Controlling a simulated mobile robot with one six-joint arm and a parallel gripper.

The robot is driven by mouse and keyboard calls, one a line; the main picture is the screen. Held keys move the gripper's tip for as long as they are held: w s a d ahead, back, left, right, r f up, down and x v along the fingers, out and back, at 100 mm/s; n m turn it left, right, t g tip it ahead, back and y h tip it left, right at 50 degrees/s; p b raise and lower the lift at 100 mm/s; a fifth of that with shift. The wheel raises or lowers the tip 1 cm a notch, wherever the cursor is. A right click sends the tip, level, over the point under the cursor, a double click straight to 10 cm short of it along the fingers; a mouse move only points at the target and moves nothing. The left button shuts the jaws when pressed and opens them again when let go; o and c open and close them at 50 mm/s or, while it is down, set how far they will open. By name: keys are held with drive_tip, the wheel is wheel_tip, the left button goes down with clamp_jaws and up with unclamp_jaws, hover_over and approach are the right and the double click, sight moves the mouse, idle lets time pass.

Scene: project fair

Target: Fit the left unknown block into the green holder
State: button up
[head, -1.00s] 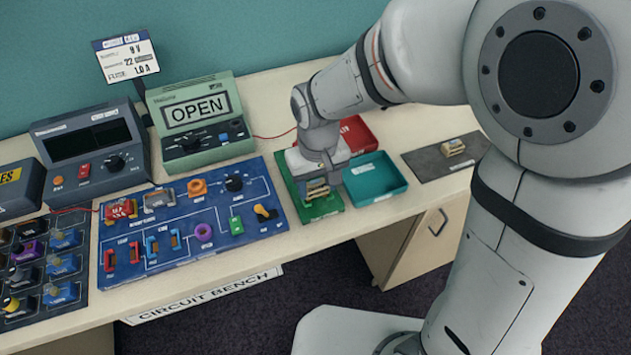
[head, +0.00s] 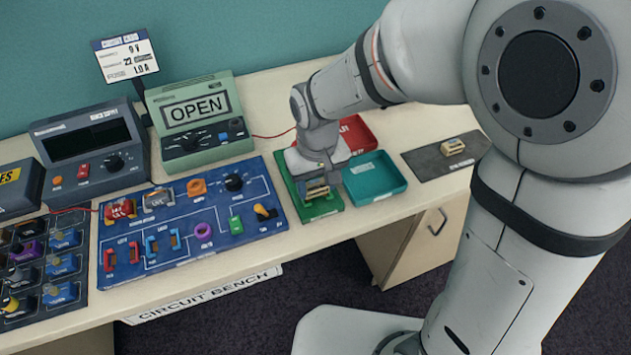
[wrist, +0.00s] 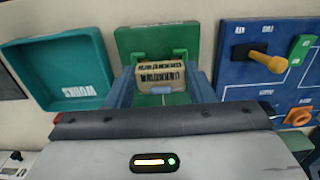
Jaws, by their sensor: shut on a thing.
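My gripper (head: 318,188) points down over the green holder (head: 322,210) and is shut on a small cream block with dark bands. In the wrist view the block (wrist: 160,75) sits between my two fingers (wrist: 161,90), in front of the green holder (wrist: 145,40) and close to its upright parts. The block is at or just above the holder; I cannot tell if it is fully seated. A second cream block (head: 453,147) rests on the dark grey mat (head: 425,163) at the right.
A teal tray (head: 375,178) stands just right of the holder, with a red tray (head: 357,133) behind it. A blue circuit board (head: 275,215) with knobs and switches lies close at the left. A green meter (head: 205,125) reads OPEN.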

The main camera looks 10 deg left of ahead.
drive_tip(key=shift+f+b, duration=0.5)
drive_tip(key=shift+f, duration=0.2)
idle(0.4)
drive_tip(key=o, duration=1.5)
drive_tip(key=shift+o, duration=0.2)
drive_tip(key=shift+r, duration=0.15)
drive_tip(key=shift+r+p, duration=3.1)
drive_tip(key=shift+r, duration=0.85)
drive_tip(key=s+d+r+m+t, duration=0.1)
drive_tip(key=s+d+r+m, duration=0.1)
drive_tip(key=d, duration=0.5)
drive_tip(key=s+d+r+m+t, duration=0.1)
drive_tip(key=d+r, duration=0.3)
drive_tip(key=d, duration=0.4)
drive_tip(key=s+d+r+m+t, duration=0.1)
drive_tip(key=s+d+r+m, duration=0.2)
drive_tip(key=d, duration=0.4)
drive_tip(key=shift+s+d+r, duration=0.15)
drive_tip(key=shift+s+d, duration=0.2)
drive_tip(key=shift+s, duration=0.15)
